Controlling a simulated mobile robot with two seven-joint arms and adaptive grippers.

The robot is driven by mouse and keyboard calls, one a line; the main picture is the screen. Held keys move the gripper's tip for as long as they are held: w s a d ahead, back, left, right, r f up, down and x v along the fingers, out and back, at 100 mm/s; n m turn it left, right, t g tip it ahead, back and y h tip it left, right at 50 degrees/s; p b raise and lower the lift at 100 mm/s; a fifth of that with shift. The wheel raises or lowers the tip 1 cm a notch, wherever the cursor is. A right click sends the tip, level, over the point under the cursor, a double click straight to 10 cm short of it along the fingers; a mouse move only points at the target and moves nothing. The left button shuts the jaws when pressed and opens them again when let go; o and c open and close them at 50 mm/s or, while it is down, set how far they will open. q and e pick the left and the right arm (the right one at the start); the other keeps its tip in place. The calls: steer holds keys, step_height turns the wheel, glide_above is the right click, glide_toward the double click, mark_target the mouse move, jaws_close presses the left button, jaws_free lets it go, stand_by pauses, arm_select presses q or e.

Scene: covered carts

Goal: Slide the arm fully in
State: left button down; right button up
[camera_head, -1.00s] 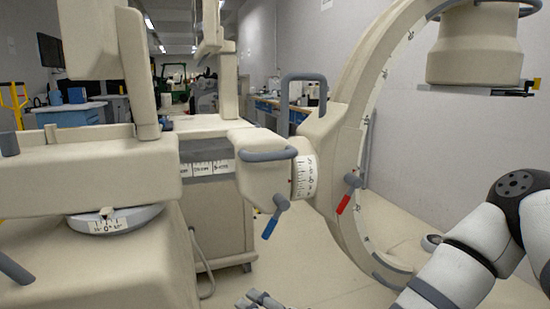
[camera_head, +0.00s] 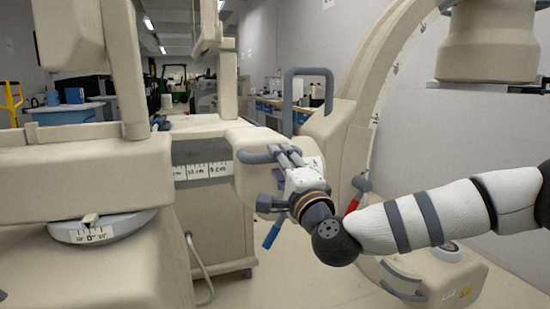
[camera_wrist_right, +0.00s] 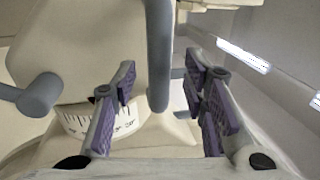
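The sliding arm (camera_head: 205,170) is a beige horizontal beam with a centimetre scale. It runs from the cart's column to a beige block (camera_head: 246,184) that carries the large C-shaped arc (camera_head: 362,130). A grey handle (camera_head: 258,156) is fixed on this block. My right gripper (camera_head: 286,156) is at the right part of this handle. In the right wrist view, a grey bar (camera_wrist_right: 159,60) stands between the two spread fingers of the gripper (camera_wrist_right: 160,82), with gaps on both sides. My left gripper is out of view.
A blue lever (camera_head: 271,234) hangs below the block and a red-tipped lever (camera_head: 353,204) is on the arc side. A tall grey loop handle (camera_head: 308,90) stands behind.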

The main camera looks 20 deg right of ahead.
steer(key=shift+w+r, duration=0.15)
steer(key=shift+w, duration=0.7)
steer(key=shift+w+r, duration=0.15)
steer(key=shift+w, duration=0.7)
steer(key=shift+c, duration=0.4)
jaws_close()
